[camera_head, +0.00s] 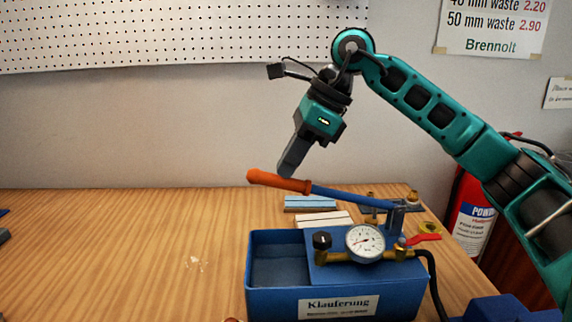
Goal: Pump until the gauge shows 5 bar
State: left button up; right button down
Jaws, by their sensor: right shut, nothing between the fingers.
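The blue test pump (405,290) stands on the wooden bench, with an open tank at its left. Its blue lever (350,197) ends in an orange grip (279,182); the lever is raised, sloping up to the left. The round white gauge (365,243) faces me on the pump top; its needle is too small to read surely. A red valve handle (424,239) sits to the right of the gauge. My right gripper (287,171) is shut and empty, pointing down with its tips just above or at the orange grip; contact is unclear. My left gripper is not visible.
Light blue (310,202) and white (322,220) blocks lie behind the pump. A black hose (434,285) runs down the pump's right side. A red fire extinguisher (466,218) stands right of the bench. The bench at left (130,260) is mostly clear.

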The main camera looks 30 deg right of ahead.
jog(key=r, duration=0.1)
jog(key=r+p, duration=0.1)
jog(key=r, duration=0.1)
jog(key=r+p, duration=0.1)
jog(key=shift+s+d+r, duration=0.1)
jog(key=shift+d+r, duration=0.05)
jog(key=shift+d, duration=0.15)
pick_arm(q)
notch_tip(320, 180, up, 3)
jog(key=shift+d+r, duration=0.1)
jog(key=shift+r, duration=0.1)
pick_arm(e)
jog(key=shift+f, duration=0.25)
